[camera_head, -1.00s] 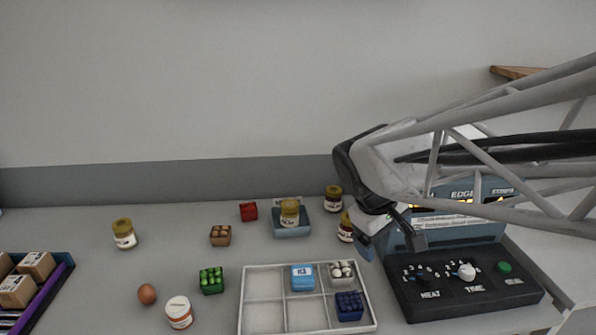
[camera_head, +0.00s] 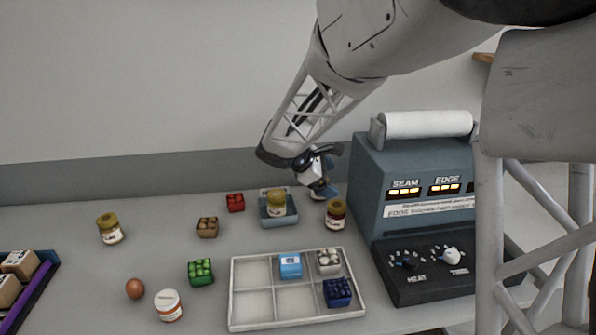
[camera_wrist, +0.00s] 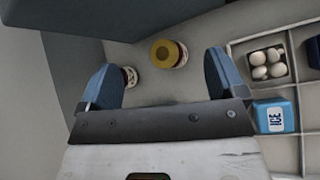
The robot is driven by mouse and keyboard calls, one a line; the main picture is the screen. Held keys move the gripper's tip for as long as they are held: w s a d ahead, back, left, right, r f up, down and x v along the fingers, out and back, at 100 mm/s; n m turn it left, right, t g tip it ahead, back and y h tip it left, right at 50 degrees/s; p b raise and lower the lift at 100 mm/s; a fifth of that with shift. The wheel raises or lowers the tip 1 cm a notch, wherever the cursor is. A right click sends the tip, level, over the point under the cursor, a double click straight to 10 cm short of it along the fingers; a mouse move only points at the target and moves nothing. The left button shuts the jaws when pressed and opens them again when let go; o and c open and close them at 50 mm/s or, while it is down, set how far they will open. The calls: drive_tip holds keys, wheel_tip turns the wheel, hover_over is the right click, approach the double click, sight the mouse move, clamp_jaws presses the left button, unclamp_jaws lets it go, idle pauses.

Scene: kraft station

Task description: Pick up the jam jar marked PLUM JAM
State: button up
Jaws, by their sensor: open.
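Small jars with yellow lids stand on the counter; I cannot read PLUM JAM on any label. One dark jar (camera_head: 335,214) stands at the right, just below my gripper (camera_head: 322,190). Another jar (camera_head: 277,204) sits in a blue-grey tray (camera_head: 265,221), and a pale jar (camera_head: 110,230) stands at the left. In the wrist view, my open gripper (camera_wrist: 165,62) has a yellow-lidded jar (camera_wrist: 167,54) in the gap between its fingers, below and apart from them. A second jar (camera_wrist: 130,77) is partly hidden behind the left finger.
A blue-grey sealing machine (camera_head: 385,165) stands right of the jars. In front is a white divided tray (camera_head: 234,290) with an egg-like carton (camera_head: 328,262) and a blue ICE box (camera_head: 290,265). A white tub (camera_head: 168,306) and brown egg (camera_head: 135,288) lie at front left.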

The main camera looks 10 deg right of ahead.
drive_tip(key=w+a+f+n+t+h, duration=0.1)
drive_tip(key=w+a+f+n, duration=0.1)
drive_tip(key=w, duration=0.3)
drive_tip(key=w+a+f+n+t+h, duration=0.1)
drive_tip(key=w+a+f+n, duration=0.2)
drive_tip(key=w, duration=0.3)
drive_tip(key=w+a+f+n+t+h, duration=0.1)
drive_tip(key=w+a+f+n, duration=0.1)
drive_tip(key=w+f, duration=0.2)
drive_tip(key=shift+w+a+n, duration=0.25)
drive_tip(key=shift+w+n, duration=0.15)
drive_tip(key=shift+w, duration=0.3)
drive_tip(key=x, duration=0.6)
drive_tip(key=shift+w+d, duration=0.2)
drive_tip(key=shift+d, duration=0.1)
drive_tip(key=shift+d+f, duration=0.1)
drive_tip(key=shift+x, duration=2.55)
drive_tip(key=shift+w, duration=0.2)
drive_tip(key=shift+c, duration=0.3)
drive_tip(key=c, duration=1.2)
